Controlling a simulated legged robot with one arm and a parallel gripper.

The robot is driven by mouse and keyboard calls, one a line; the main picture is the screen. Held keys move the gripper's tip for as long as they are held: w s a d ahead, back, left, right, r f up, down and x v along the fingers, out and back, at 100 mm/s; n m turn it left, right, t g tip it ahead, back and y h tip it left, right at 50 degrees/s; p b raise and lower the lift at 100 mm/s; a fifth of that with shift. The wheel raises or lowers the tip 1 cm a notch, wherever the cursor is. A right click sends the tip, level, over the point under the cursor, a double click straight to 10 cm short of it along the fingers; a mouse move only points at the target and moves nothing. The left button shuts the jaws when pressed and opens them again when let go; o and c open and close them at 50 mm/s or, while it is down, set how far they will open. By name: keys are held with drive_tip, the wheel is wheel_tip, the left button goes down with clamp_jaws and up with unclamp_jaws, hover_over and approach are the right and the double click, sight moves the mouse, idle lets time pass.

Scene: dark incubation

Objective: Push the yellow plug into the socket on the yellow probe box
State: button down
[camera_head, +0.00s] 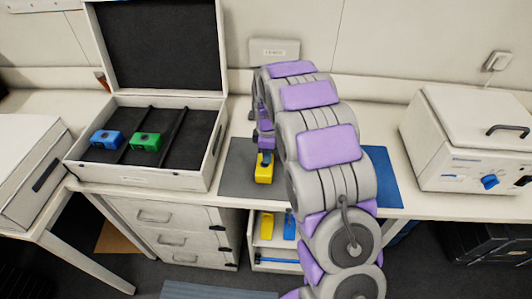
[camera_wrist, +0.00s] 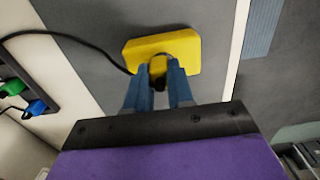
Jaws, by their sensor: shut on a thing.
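The yellow probe box (camera_head: 263,173) lies on the grey mat near the front edge of the bench, below my gripper (camera_head: 265,155) in the head view. In the wrist view, the yellow box (camera_wrist: 186,50) lies just beyond my fingertips. My gripper (camera_wrist: 160,78) is shut on the yellow plug (camera_wrist: 158,66), with a finger on either side of it. The plug is at the box's near side. A black cable runs from around the plug off to the left. The socket is hidden, so I cannot tell how far in the plug sits.
An open case (camera_head: 148,172) with a blue box (camera_head: 106,139) and a green box (camera_head: 146,141) stands at the left. A blue mat (camera_head: 381,178) lies right of my arm. A white lidded machine (camera_head: 470,145) stands at the right. An open shelf below the bench holds yellow and blue things.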

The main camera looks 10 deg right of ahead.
drive_tip(key=shift+a, duration=0.35)
drive_tip(key=shift+d+f, duration=0.25)
drive_tip(key=shift+f, duration=0.1)
drive_tip(key=shift+a+f, duration=0.15)
drive_tip(key=shift+f, duration=0.15)
drive_tip(key=shift+s+f, duration=0.5)
drive_tip(key=shift+f, duration=0.05)
drive_tip(key=c, duration=1.2)
unclamp_jaws()
drive_tip(key=o, duration=0.3)
drive_tip(key=shift+w+f, duration=0.1)
drive_tip(key=shift+w, duration=0.4)
